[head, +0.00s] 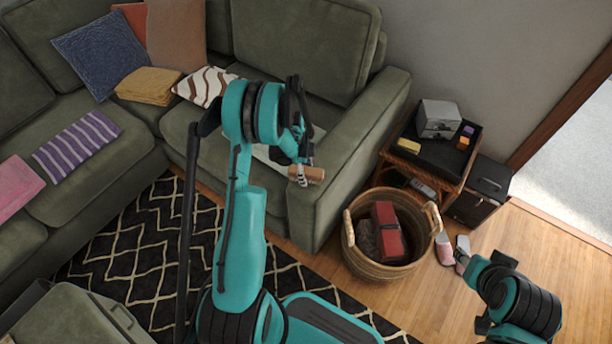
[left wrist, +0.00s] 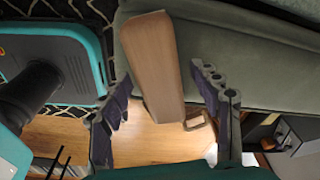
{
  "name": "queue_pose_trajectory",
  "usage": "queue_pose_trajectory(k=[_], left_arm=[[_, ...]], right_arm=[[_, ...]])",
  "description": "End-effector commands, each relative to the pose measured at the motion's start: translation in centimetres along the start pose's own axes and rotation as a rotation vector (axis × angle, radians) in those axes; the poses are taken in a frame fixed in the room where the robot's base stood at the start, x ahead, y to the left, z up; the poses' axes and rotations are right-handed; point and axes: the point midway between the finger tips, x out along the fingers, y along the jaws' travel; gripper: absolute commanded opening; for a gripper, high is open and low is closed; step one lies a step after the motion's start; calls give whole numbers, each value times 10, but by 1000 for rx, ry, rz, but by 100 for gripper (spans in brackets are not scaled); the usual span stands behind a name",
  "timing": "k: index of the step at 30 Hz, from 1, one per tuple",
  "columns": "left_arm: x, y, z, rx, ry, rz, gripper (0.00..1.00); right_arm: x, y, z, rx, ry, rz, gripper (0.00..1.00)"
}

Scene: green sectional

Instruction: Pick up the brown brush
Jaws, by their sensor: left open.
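In the left wrist view my left gripper (left wrist: 163,88) is open, with one finger on each side of the brush and visible gaps. Bristles are not visible.
A side table with a black tray (head: 430,160) is farther right. Cushions and folded cloths lie on the sofa.

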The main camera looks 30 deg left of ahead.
Motion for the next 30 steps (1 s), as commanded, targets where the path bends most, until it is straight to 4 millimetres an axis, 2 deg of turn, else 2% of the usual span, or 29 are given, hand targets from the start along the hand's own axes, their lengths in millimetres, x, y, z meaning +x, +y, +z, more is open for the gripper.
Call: queue_pose_trajectory(k=[2, 8, 10, 11, 20, 23, 28, 29, 30], left_arm=[[-1, 0, 0, 0, 0, 0, 60], [-1, 0, 0, 0, 0, 0, 8], [-1, 0, 0, 0, 0, 0, 6], [-1, 0, 0, 0, 0, 0, 1], [-5, 0, -1, 0, 0, 0, 1], [-14, 0, -2, 0, 0, 0, 1], [-43, 0, -7, 0, 0, 0, 1], [-49, 0, -9, 1, 0, 0, 1], [-50, 3, -20, 5, 0, 1, 1]], right_arm=[[-1, 0, -1, 0, 0, 0, 42], [-1, 0, 0, 0, 0, 0, 42], [-1, 0, 0, 0, 0, 0, 42], [-1, 0, 0, 0, 0, 0, 42], [-2, 0, -2, 0, 0, 0, 42], [-6, 0, -5, 0, 0, 0, 42], [-18, 0, -13, 0, 0, 0, 42], [-20, 0, -14, 0, 0, 0, 42], [-22, 0, -16, 0, 0, 0, 42]])
